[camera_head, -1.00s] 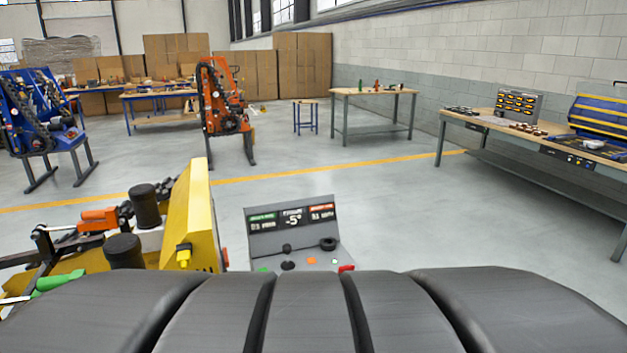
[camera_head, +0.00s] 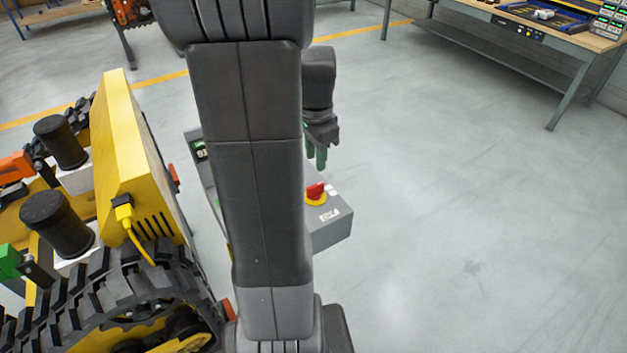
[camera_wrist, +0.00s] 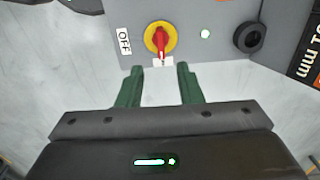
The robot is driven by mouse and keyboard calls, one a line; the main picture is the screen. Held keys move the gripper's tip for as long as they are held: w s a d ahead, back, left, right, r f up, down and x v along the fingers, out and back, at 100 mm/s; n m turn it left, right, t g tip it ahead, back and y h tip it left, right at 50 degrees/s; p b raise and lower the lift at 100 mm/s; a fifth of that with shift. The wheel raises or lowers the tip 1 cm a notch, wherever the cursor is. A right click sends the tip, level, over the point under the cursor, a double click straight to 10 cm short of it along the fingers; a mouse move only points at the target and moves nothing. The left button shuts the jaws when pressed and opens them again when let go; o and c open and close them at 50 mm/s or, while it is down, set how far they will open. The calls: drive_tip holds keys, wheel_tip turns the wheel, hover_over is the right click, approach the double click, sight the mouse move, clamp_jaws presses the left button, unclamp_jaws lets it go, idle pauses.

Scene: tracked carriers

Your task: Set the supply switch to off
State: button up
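The supply switch (camera_head: 316,194) is a red handle on a yellow disc, on the front right of a grey control box (camera_head: 332,234). In the wrist view the switch (camera_wrist: 160,40) shows its handle pointing down the picture, toward a white label (camera_wrist: 163,62) that I cannot read. A white OFF label (camera_wrist: 124,41) lies to the left of the disc. My gripper (camera_wrist: 159,88) has two green fingers set apart with nothing between them. The fingers are just short of the switch in that view. In the head view my gripper (camera_head: 317,157) hangs above and behind the switch.
A yellow tracked carrier (camera_head: 125,165) stands close on the left of the box. In the wrist view, a round black knob (camera_wrist: 249,37) and a small white button (camera_wrist: 205,34) are right of the switch. My arm hides much of the box. The floor to the right is clear.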

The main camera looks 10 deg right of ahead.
sight(315, 185)
wheel_tip(315, 185, down, 11)
drive_tip(key=shift+r, duration=0.2)
clamp_jaws()
